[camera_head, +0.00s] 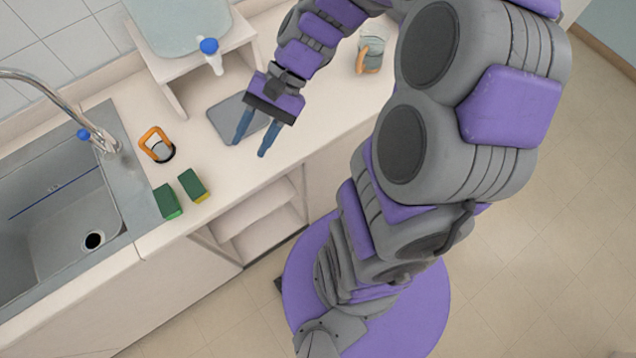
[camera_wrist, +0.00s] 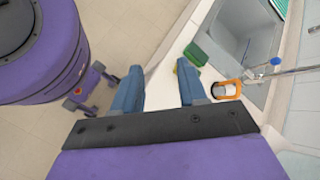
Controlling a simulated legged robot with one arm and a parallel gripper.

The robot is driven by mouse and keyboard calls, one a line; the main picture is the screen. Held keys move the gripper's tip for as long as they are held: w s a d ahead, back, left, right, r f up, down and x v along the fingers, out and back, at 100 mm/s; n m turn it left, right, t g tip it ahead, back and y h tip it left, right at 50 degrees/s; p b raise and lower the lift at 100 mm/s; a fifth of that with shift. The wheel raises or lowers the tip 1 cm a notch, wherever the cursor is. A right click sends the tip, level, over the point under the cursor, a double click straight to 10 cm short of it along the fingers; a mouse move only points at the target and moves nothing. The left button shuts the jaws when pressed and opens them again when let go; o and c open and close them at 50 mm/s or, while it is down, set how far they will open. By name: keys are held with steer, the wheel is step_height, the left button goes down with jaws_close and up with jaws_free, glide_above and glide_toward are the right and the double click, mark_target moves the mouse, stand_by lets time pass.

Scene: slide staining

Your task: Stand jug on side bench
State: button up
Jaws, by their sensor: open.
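A clear jug-like vessel with an orange-brown handle (camera_head: 370,52) is on the bench at the back, right of my gripper and partly beside my arm. A second item, with an orange frame, a white middle and a dark base (camera_head: 157,146), is on the bench beside the sink; it also shows in the wrist view (camera_wrist: 228,89). I cannot tell for certain which one is the jug. My gripper (camera_head: 253,146) is open and empty, fingers pointing down over the bench's front part, right of the orange-framed item. The fingers also show in the wrist view (camera_wrist: 160,68).
Two green sponges (camera_head: 180,194) lie near the sink (camera_head: 60,215). A grey flat pad (camera_head: 222,117) lies partly behind my gripper. A white stand (camera_head: 165,75) holds a clear tank with a blue-topped tap (camera_head: 210,50). Open shelves (camera_head: 255,220) are under the bench.

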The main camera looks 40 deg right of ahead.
steer(key=s+d+n+h, duration=0.3)
steer(key=s+n+h, duration=0.4)
steer(key=s, duration=0.8)
steer(key=shift+s+d+r+n+h, duration=0.2)
steer(key=shift+s+r+n+h, duration=0.15)
steer(key=shift+h, duration=0.95)
steer(key=shift+w, duration=0.1)
